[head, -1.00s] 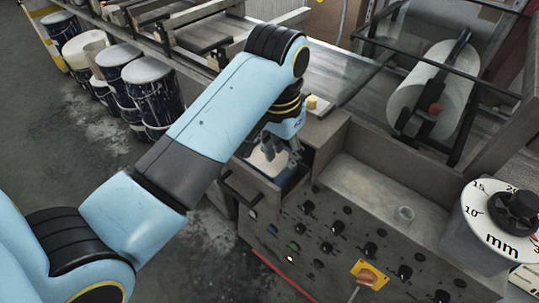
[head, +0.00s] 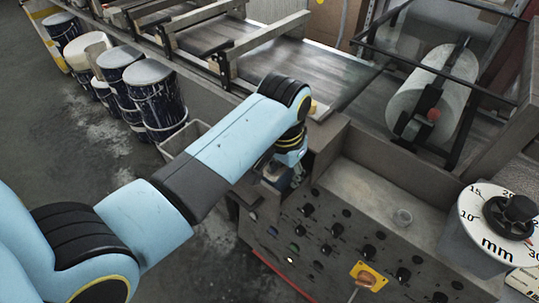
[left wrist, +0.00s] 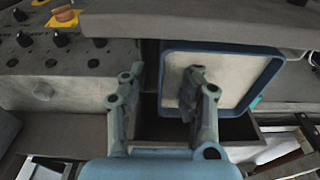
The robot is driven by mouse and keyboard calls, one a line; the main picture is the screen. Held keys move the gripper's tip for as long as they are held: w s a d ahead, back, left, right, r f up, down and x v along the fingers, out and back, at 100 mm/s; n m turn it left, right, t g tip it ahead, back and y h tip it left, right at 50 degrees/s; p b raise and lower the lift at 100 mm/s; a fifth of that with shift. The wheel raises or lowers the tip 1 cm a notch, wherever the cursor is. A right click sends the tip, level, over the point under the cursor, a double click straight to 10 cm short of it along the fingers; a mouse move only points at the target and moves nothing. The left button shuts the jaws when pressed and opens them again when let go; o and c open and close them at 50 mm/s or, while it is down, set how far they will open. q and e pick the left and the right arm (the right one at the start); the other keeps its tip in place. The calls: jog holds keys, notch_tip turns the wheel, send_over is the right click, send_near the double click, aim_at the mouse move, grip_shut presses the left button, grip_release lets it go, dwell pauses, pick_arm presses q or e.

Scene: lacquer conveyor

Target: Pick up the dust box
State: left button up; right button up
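The dust box, a blue-rimmed box with a pale dusty inside, shows in the left wrist view (left wrist: 238,72). It sits in a dark recess of the grey machine. In the head view, my arm and gripper hide most of it. My left gripper (left wrist: 166,72) is open at the box. In the left wrist view one finger is over the pale inside and the other is outside, with the blue side wall between them. I see gaps beside the wall, so the fingers do not look closed on it. My right gripper is not in view.
A conveyor belt (head: 285,65) runs behind. A pale bin (head: 170,146) and paint-stained drums (head: 150,85) stand left. A dial (head: 500,215) marked mm is at right.

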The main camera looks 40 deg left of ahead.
pick_arm(q)
jog(key=shift+f, duration=0.15)
dwell(0.3)
grip_shut()
